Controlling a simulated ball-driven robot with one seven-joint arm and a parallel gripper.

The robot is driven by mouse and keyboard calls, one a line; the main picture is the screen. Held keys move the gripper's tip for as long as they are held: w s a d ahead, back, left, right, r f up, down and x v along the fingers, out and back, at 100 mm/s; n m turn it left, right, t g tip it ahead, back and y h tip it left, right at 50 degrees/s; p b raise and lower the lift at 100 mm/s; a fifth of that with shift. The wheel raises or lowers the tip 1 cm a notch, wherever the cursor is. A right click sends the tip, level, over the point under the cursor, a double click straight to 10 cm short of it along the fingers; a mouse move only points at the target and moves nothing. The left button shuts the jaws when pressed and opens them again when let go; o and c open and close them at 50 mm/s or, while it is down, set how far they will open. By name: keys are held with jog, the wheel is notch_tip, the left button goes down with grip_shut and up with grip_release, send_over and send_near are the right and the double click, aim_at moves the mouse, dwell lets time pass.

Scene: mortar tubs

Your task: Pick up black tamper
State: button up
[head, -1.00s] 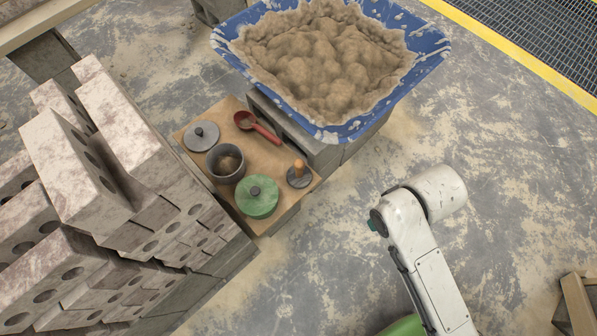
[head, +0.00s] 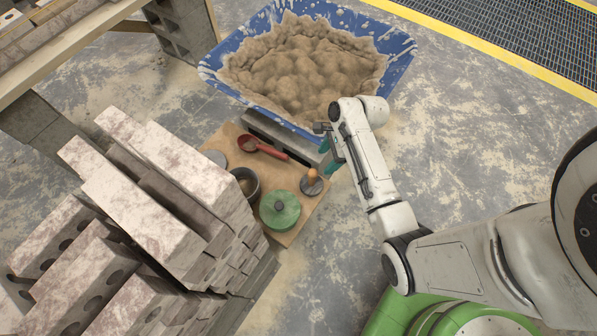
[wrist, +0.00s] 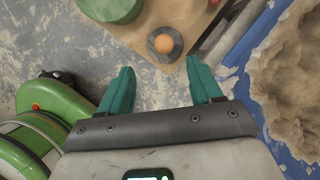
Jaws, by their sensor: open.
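The black tamper, a dark round disc with an orange-brown wooden knob (head: 312,185), stands upright near the right corner of the brown board (head: 296,236). In the wrist view the tamper (wrist: 164,44) shows from above, just beyond and between my fingertips. My gripper (head: 331,160) has teal fingers and hangs above and slightly right of the tamper in the head view. In the wrist view my gripper (wrist: 162,66) is open and empty, apart from the tamper.
A green lidded pot (head: 280,211) sits beside the tamper. A dark pot (head: 247,183), a red scoop (head: 270,150) and a grey lid (head: 215,157) share the board. A blue tub of mortar (head: 395,66) stands behind; stacked bricks (head: 150,190) rise at left.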

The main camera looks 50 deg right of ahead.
aim_at(314, 172)
jog(key=b+x, duration=0.1)
jog(key=x, duration=0.4)
jog(key=shift+w+f, duration=0.15)
jog(key=shift+b+x, duration=0.9)
jog(key=shift+x, duration=1.8)
jog(key=shift+d, duration=0.15)
grip_shut()
jog(key=shift+w, duration=0.1)
